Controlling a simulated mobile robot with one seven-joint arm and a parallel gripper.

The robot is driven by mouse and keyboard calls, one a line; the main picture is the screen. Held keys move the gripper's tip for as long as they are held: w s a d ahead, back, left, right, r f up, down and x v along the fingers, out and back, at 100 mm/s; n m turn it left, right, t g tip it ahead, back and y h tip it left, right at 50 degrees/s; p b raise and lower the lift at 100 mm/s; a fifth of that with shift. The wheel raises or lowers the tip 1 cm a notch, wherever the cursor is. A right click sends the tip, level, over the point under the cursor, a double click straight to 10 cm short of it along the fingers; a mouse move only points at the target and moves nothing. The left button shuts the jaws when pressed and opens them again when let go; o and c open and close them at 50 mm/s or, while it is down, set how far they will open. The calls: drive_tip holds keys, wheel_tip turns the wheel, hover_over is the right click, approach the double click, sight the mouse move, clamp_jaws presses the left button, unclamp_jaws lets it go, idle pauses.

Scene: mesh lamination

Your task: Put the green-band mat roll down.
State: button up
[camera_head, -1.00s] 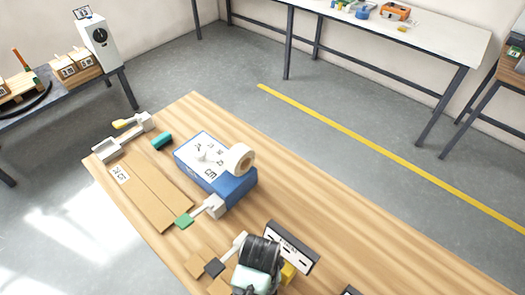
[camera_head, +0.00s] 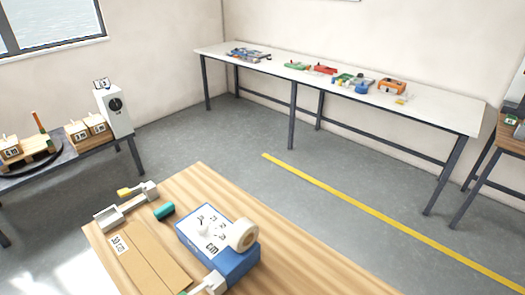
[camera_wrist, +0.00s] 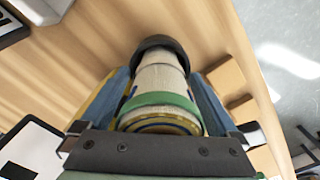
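In the wrist view, the mat roll (camera_wrist: 158,78) is a pale mesh cylinder with a green band (camera_wrist: 162,101) near its close end. A dark ring is at its far end. My gripper (camera_wrist: 160,92) has one blue finger on each side of the roll, and both lie against it. It appears shut on the roll. The wooden table top (camera_wrist: 85,45) shows behind the roll. I cannot tell whether the roll touches it.
In the head view, a blue box (camera_head: 232,262) with a white tape roll (camera_head: 242,235) and a cardboard piece (camera_head: 145,262) are on the wooden table. In the wrist view, wooden blocks (camera_wrist: 228,77) lie right of the roll, and a dark-edged white panel (camera_wrist: 30,145) is at lower left.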

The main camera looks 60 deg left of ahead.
wheel_tip(320, 180, up, 12)
drive_tip(key=shift+r, duration=0.2)
drive_tip(key=w+r+m+t+y, duration=0.35)
drive_tip(key=w+r+t, duration=0.45)
drive_tip(key=w+r, duration=0.9)
drive_tip(key=w+d+r+m+t, duration=0.25)
drive_tip(key=w+r+t, duration=0.4)
drive_tip(key=r, duration=0.75)
drive_tip(key=w+d+r+m+t, duration=0.15)
drive_tip(key=d+r, duration=0.25)
drive_tip(key=r, duration=0.4)
drive_tip(key=d+r+m+t, duration=0.1)
drive_tip(key=d+r+t, duration=0.2)
drive_tip(key=r, duration=0.5)
drive_tip(key=s+d+r+m+t+h, duration=0.1)
drive_tip(key=s+d+r+t, duration=0.3)
drive_tip(key=r, duration=0.5)
drive_tip(key=s+d+r+m+t+h, duration=0.2)
drive_tip(key=s+d+r+t, duration=0.2)
drive_tip(key=r, duration=0.6)
drive_tip(key=shift+s+d, duration=0.3)
drive_tip(key=shift+s, duration=0.9)
